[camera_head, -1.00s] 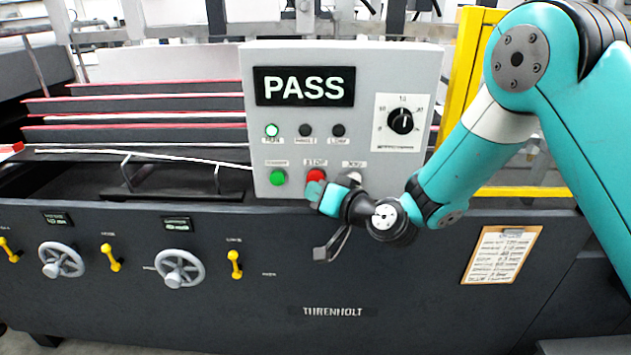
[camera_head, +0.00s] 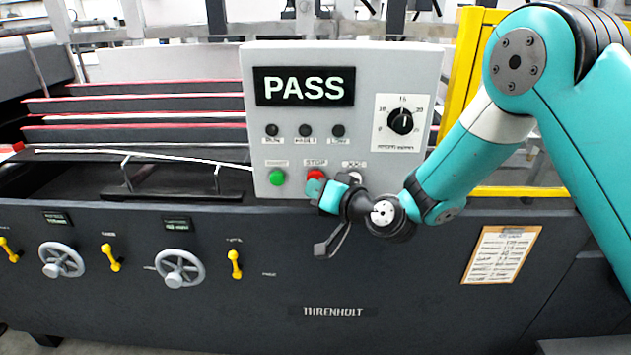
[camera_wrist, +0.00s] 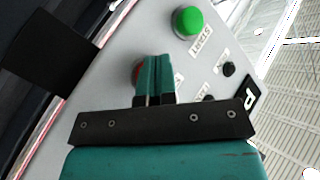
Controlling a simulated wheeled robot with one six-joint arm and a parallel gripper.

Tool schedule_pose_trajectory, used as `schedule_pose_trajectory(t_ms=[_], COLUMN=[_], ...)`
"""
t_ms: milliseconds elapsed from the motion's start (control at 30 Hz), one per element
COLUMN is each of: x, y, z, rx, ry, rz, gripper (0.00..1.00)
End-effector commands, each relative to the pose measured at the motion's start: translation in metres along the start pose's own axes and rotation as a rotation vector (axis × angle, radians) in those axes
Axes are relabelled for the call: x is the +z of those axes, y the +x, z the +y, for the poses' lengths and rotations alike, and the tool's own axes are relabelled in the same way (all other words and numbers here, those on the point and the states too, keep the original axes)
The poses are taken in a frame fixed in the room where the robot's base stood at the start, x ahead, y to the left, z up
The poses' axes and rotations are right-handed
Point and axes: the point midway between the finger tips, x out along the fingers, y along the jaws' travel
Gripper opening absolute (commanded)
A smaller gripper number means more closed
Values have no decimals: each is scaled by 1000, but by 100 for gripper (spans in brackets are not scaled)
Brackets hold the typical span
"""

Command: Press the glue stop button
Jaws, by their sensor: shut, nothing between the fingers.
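The red stop button (camera_head: 315,174) is on the grey control panel (camera_head: 340,60), under a label reading STOP. My gripper (camera_head: 313,188) is shut and empty, with its teal fingertips at the button, covering its lower part. In the wrist view the closed fingers (camera_wrist: 154,75) reach the panel, and only a red edge of the stop button (camera_wrist: 136,72) shows beside them. The fingers appear to touch the button, but its depth of travel is hidden. The run lamp (camera_head: 271,130) at the panel's left is dark.
The green start button (camera_head: 277,177) is close left of the stop button. A rotary dial (camera_head: 401,121) is higher right. A yellow frame (camera_head: 463,90) stands right of the panel, behind my arm.

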Motion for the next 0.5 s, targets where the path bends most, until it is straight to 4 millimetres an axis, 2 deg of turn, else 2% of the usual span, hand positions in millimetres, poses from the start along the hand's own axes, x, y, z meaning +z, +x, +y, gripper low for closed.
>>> schedule_pose_trajectory(t_ms=[500], x=[8], y=[-10], z=[-6], rx=[0], ry=[0], rz=[2], gripper=[0])
